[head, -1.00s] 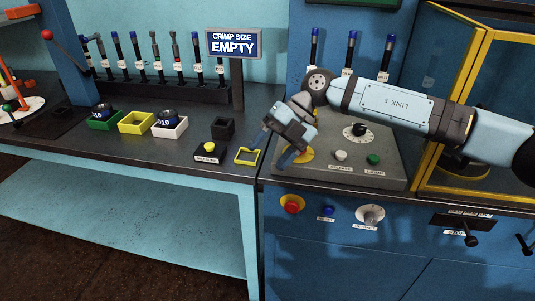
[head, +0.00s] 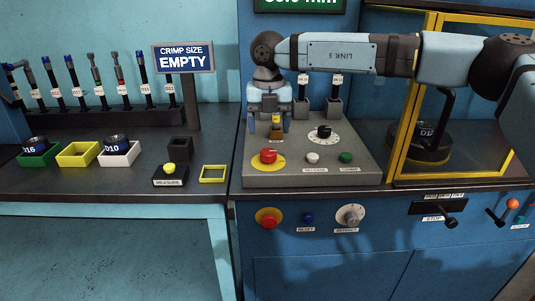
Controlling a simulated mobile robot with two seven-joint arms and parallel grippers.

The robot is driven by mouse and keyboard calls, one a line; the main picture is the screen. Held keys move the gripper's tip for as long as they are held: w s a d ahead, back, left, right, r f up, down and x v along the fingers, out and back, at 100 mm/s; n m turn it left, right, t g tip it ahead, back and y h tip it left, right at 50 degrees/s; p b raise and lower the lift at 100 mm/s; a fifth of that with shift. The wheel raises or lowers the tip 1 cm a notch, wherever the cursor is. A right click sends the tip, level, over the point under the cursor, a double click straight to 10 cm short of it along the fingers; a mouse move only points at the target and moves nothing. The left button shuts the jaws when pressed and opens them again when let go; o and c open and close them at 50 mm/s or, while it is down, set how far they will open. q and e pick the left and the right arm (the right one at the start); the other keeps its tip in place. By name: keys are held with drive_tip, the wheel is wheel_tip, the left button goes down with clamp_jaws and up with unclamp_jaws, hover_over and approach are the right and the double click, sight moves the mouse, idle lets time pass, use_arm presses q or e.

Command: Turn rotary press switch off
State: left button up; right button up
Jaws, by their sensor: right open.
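My right gripper (head: 268,126) points down at the back left of the grey control panel (head: 222,160). It is open, its two fingers apart. A small yellow and dark switch (head: 275,129) stands on the panel between or just behind the fingers; whether they touch it is unclear. It looks like the rotary press switch, but its pointer direction cannot be read. A red mushroom button (head: 267,156) on a yellow disc lies just in front. A black dial (head: 324,131) on a white scale is to the right. My left gripper is out of view.
White (head: 313,157) and green (head: 346,157) buttons sit on the panel's front. Two upright hose fittings (head: 334,101) stand behind. A yellow-framed guard (head: 400,130) is close on the right. The "EMPTY" sign (head: 184,59) and small bins (head: 77,153) are left.

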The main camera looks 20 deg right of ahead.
sight(268, 151)
wheel_tip(268, 151, down, 7)
drive_tip(key=shift+r+b, duration=0.2)
drive_tip(key=shift+b, duration=0.35)
drive_tip(key=shift+f, duration=0.2)
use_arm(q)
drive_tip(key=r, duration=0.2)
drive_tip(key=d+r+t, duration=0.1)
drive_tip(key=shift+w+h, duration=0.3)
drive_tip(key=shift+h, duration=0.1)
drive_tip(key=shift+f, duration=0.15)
use_arm(e)
drive_tip(key=c, duration=0.9)
